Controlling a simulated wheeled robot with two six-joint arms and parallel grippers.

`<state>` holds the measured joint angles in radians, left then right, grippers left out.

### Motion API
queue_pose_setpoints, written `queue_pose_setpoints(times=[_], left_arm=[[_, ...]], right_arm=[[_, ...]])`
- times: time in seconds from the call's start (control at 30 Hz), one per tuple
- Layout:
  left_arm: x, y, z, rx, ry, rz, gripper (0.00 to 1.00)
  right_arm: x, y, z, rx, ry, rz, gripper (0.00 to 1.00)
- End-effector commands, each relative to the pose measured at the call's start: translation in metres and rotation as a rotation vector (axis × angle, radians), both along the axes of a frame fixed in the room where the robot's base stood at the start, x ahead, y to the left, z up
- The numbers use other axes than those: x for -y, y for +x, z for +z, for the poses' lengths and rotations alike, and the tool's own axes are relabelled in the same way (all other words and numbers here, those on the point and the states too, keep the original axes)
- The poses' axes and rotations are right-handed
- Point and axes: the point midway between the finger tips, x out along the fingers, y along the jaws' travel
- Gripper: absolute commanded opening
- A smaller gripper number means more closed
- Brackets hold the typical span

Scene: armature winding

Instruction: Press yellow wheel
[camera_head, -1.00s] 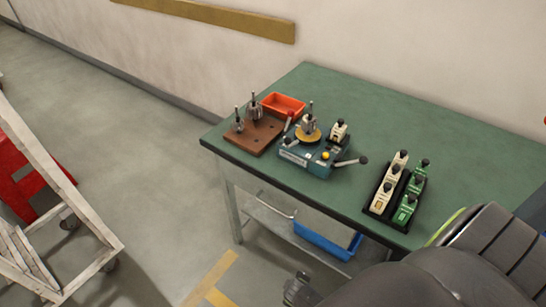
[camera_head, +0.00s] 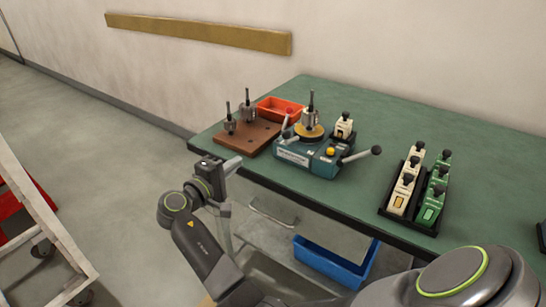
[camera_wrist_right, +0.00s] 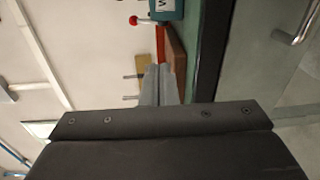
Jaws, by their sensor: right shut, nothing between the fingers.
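A teal winding machine (camera_head: 300,156) stands near the table's front edge. A yellow wheel (camera_head: 312,132) lies flat on its top, under an upright metal armature (camera_head: 311,115). A small yellow knob (camera_head: 330,151) sits on the machine's front right. My right gripper (camera_head: 236,164) is shut and empty, left of the machine and near the table's front left edge, apart from the wheel. In the right wrist view, the closed fingers (camera_wrist_right: 157,82) point toward the brown board, and part of the teal machine (camera_wrist_right: 166,8) shows at the top; the wheel is not visible there. My left gripper is out of view.
A brown board (camera_head: 250,137) with two armatures and an orange tray (camera_head: 280,110) stand left of the machine. A black rack (camera_head: 396,205) with cream and green blocks is at right. The green table (camera_head: 430,120) is clear behind.

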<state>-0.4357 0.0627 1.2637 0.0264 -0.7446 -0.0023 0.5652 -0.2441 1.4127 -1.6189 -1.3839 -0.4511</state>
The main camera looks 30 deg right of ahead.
Motion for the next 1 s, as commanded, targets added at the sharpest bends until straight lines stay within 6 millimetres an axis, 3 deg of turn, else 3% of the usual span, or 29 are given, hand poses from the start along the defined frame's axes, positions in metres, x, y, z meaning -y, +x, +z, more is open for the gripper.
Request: queue_pose_setpoints(times=[0.2, 0.63, 0.77, 1.0], left_arm=[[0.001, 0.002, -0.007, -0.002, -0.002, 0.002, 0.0], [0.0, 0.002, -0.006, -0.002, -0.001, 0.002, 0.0], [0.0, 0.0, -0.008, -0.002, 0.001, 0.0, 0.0], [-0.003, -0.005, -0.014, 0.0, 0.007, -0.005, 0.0]], right_arm=[[-0.003, -0.011, 0.027, 0.058, -0.033, -0.069, 0.0], [0.001, -0.01, 0.029, 0.06, -0.036, -0.074, 0.0], [0.015, -0.005, 0.03, 0.06, -0.038, -0.075, 0.0], [0.062, 0.011, 0.031, 0.059, -0.041, -0.076, 0.0]])
